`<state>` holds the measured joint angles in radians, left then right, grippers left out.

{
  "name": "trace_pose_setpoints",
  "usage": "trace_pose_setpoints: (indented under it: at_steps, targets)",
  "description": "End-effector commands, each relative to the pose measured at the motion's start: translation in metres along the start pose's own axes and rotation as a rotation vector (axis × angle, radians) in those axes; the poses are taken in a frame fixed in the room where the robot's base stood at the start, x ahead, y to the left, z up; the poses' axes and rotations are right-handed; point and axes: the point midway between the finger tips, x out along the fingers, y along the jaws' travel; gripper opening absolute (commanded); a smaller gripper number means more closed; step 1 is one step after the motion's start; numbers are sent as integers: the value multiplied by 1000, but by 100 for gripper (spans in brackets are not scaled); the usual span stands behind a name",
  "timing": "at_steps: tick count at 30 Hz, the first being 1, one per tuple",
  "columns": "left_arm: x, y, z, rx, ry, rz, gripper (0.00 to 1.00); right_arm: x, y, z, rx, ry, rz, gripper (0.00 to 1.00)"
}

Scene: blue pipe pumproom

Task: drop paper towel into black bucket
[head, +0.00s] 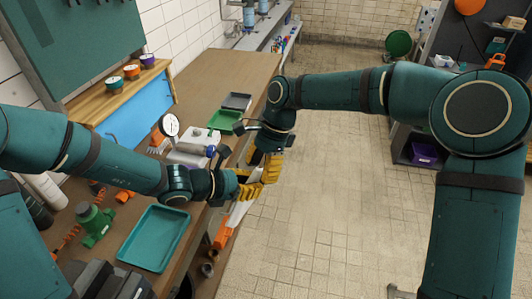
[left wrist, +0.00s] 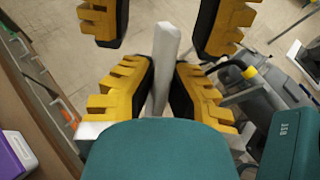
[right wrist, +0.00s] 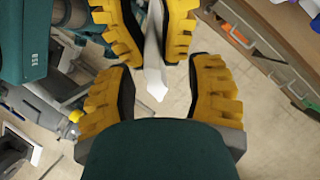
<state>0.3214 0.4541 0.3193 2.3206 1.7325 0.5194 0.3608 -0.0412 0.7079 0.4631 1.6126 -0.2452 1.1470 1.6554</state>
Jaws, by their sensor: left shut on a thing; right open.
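A narrow white paper towel (left wrist: 166,58) is between the fingers of my left gripper (left wrist: 161,82), which is shut on it. My left gripper (head: 252,188) is beyond the bench's right edge, over the floor. My right gripper (head: 271,168) is open, close beside it, its fingers (right wrist: 160,100) on either side of the towel's far end without clear contact.
The wooden bench (head: 245,72) holds a teal tray (head: 154,238), a green valve part (head: 95,224), a gauge (head: 169,125) and a green tray (head: 224,121). Orange items (head: 223,232) are by the bench's side. The tiled floor (head: 330,210) to the right is clear. A grey machine (left wrist: 262,100) stands below.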

Motion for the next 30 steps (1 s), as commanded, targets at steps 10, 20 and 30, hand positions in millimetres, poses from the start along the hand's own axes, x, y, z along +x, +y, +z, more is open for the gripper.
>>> trace_pose_setpoints:
  at_steps: [10, 20, 30]
  targets:
    - [0, 0, 0, 0, 0, 0, 0, 13, 0, 0, 1, -1, 0, 53]
    - [0, -1, 0, 1, -1, -1, 0, 12, 0, 0, 1, 0, -1, 0]
    - [0, -1, 1, 2, -2, -4, 39, 12, 0, 0, 1, -1, -1, 0]
